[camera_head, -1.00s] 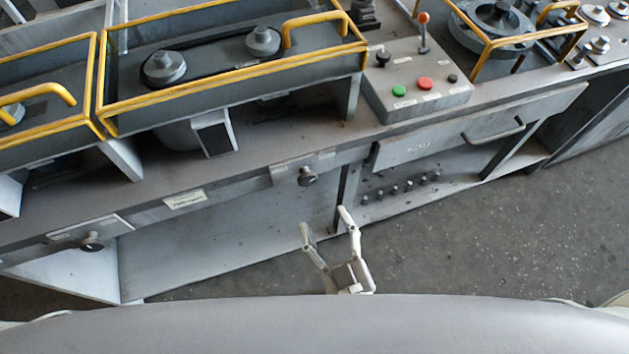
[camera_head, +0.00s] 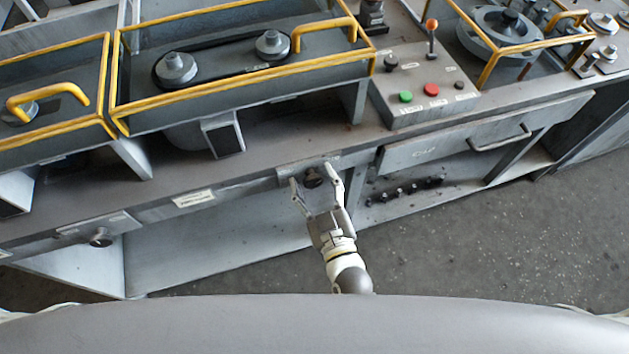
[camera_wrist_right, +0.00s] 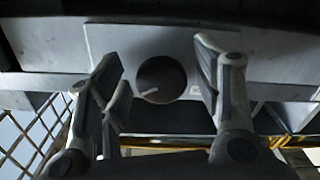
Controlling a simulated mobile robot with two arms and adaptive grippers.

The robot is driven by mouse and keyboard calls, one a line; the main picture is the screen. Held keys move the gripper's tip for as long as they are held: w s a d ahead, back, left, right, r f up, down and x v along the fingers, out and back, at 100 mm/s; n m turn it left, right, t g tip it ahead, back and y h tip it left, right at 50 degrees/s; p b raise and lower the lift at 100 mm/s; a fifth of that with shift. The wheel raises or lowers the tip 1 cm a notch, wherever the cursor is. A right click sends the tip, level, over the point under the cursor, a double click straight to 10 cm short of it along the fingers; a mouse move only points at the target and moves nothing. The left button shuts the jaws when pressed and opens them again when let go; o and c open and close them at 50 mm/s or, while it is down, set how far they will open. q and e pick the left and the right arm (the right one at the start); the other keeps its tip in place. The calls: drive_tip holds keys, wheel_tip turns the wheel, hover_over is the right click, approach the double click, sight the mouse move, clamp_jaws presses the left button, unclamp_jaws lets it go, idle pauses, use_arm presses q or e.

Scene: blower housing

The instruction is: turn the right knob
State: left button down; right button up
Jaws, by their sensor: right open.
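The right knob (camera_head: 313,177) is a dark round knob on a light plate on the front edge of the grey bench. In the right wrist view the knob (camera_wrist_right: 161,79) is a dark disc with a pale pointer mark toward its lower left. My right gripper (camera_head: 314,180) is open, with one finger on each side of the knob. In the right wrist view the open fingers (camera_wrist_right: 160,80) stand left and right of the knob, with visible gaps. My left gripper is not in view.
Another knob (camera_head: 101,238) is on the bench front at the left. A control box (camera_head: 425,90) with green and red buttons and an orange-tipped lever stands on the bench. A drawer (camera_head: 480,133) with a handle is to the right. The floor in front is clear.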

drive_tip(key=shift+c, duration=0.4)
drive_tip(key=c, duration=0.9)
drive_tip(key=shift+c, duration=0.2)
drive_tip(key=shift+m, duration=0.3)
drive_tip(key=m+p, duration=0.1)
drive_tip(key=m, duration=0.1)
drive_tip(key=shift+m+p, duration=0.35)
drive_tip(key=shift+m, duration=0.05)
drive_tip(key=shift+a+m+p, duration=0.1)
drive_tip(key=shift+m+p, duration=0.35)
drive_tip(key=shift+m, duration=1.45)
